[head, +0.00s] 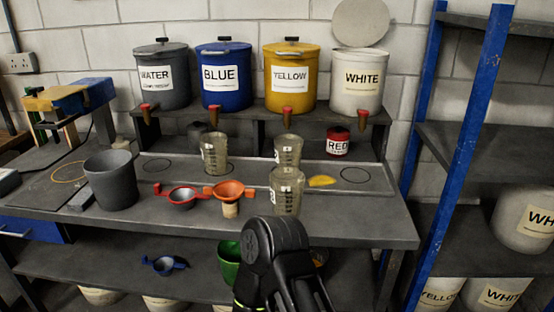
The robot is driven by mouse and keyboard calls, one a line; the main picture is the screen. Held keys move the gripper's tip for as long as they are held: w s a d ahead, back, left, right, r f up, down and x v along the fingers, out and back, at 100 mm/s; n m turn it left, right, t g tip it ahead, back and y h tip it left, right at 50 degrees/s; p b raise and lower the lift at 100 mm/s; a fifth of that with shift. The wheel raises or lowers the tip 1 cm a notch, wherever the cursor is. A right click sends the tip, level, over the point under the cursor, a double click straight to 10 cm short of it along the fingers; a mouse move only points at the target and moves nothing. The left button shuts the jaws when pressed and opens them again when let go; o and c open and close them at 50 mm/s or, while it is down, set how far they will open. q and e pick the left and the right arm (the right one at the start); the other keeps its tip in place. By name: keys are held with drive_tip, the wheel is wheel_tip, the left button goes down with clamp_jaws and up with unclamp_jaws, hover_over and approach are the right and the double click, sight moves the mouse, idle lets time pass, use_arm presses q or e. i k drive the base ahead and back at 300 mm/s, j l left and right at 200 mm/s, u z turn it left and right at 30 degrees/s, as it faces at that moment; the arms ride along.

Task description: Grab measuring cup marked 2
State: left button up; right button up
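Three clear measuring cups with small white marks stand on the bench. One is at the left (214,154), one at the back right (288,150), and one in front of that (286,192). The marks are too small for me to read surely, so I cannot tell which cup is marked 2. A black part of one of my arms rises at the bottom centre, just below the front cup in the picture and seemingly apart from it. It seems to be my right arm; its fingertips are not clear. My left gripper is out of view.
A red pot (337,142) and tapped paint drums are behind. A blue shelf post (452,150) stands right. The bench's front right is clear.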

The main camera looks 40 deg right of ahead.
sight(289, 148)
drive_tip(key=z, duration=2.15)
